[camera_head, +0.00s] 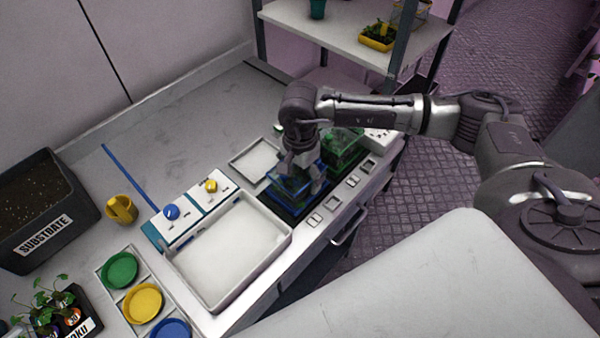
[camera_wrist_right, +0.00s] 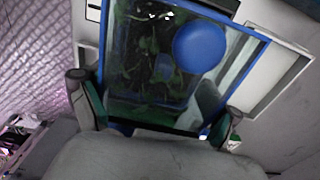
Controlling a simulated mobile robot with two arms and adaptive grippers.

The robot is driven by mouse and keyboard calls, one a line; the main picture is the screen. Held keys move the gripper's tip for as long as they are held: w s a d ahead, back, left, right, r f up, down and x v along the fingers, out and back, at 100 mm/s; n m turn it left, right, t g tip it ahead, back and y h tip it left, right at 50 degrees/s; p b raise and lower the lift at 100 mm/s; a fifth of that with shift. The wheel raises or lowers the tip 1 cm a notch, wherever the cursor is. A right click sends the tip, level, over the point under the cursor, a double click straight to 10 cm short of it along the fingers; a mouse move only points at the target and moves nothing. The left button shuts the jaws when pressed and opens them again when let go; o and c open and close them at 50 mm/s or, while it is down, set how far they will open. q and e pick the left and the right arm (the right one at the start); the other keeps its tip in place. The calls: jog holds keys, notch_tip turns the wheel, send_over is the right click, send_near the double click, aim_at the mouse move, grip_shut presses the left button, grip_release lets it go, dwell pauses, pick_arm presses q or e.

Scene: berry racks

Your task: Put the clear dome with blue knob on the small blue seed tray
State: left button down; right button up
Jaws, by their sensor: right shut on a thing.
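The clear dome (camera_head: 292,188) is at the dark mat on the bench, under my right gripper (camera_head: 303,180). In the right wrist view the clear dome (camera_wrist_right: 140,75) fills the middle, with its round blue knob (camera_wrist_right: 200,46) on top and green seedlings showing through. My right gripper (camera_wrist_right: 155,112) is shut on the dome, one finger on each side. The small blue seed tray (camera_head: 284,208) shows as a blue edge below the dome; I cannot tell whether they touch all round. My left gripper is not in view.
Another clear box with green plants (camera_head: 345,146) stands just behind right. A white tray (camera_head: 287,232) and a smaller white tray (camera_head: 232,163) lie left of the mat. Blue and yellow knobs sit on a white panel (camera_head: 193,214). A shelf rack (camera_head: 345,38) stands behind.

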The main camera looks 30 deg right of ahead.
jog(key=o, duration=1)
jog(key=shift+f, duration=0.1)
jog(key=shift+r, duration=0.3)
notch_tip(320, 180, up, 11)
jog(key=b, duration=0.3)
jog(key=shift+f, duration=0.2)
jog(key=shift+r, duration=0.6)
jog(key=shift+f, duration=0.1)
